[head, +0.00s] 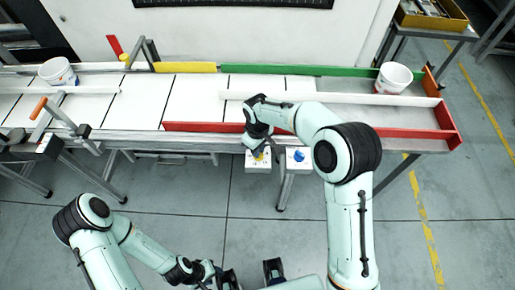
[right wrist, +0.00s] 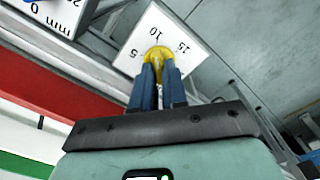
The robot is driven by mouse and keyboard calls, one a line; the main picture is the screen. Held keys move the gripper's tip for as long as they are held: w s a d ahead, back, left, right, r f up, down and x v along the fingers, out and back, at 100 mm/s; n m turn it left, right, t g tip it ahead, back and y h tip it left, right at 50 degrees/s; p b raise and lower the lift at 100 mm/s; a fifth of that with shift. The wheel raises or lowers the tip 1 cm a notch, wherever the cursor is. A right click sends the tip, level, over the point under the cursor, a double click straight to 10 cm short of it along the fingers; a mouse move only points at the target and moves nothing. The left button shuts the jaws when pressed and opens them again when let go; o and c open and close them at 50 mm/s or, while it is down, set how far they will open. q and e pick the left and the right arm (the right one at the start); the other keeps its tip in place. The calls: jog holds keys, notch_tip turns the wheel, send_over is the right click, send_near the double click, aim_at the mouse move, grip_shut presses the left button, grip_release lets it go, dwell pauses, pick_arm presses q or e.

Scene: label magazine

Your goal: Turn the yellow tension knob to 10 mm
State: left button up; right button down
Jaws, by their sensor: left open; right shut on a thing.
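The yellow tension knob (head: 260,156) sits on a small white box (head: 257,166) at the conveyor's front edge. In the right wrist view the yellow knob (right wrist: 157,54) is on a white scale plate (right wrist: 180,38) with the marks 5, 10 and 15. The 10 lies just beyond the knob, but the knob's exact pointing is too small to tell. My right gripper (right wrist: 158,78) has its blue fingers shut on the knob, one on each side. In the head view my right gripper (head: 257,150) partly hides it. My left gripper (head: 212,272) is open, low at the bottom, away from the knob.
A second white box with a blue knob (head: 299,155) stands just right. A red rail (head: 200,127) runs behind the boxes. White buckets (head: 58,71) (head: 393,77) stand at both ends of the conveyor. The floor in front is mostly clear.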

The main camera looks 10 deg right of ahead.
jog(key=shift+m, duration=0.5)
jog(key=c, duration=1.2)
grip_release()
jog(key=shift+o, duration=0.2)
jog(key=shift+r, duration=0.1)
notch_tip(320, 180, up, 13)
jog(key=p, duration=0.1)
jog(key=shift+r, duration=0.15)
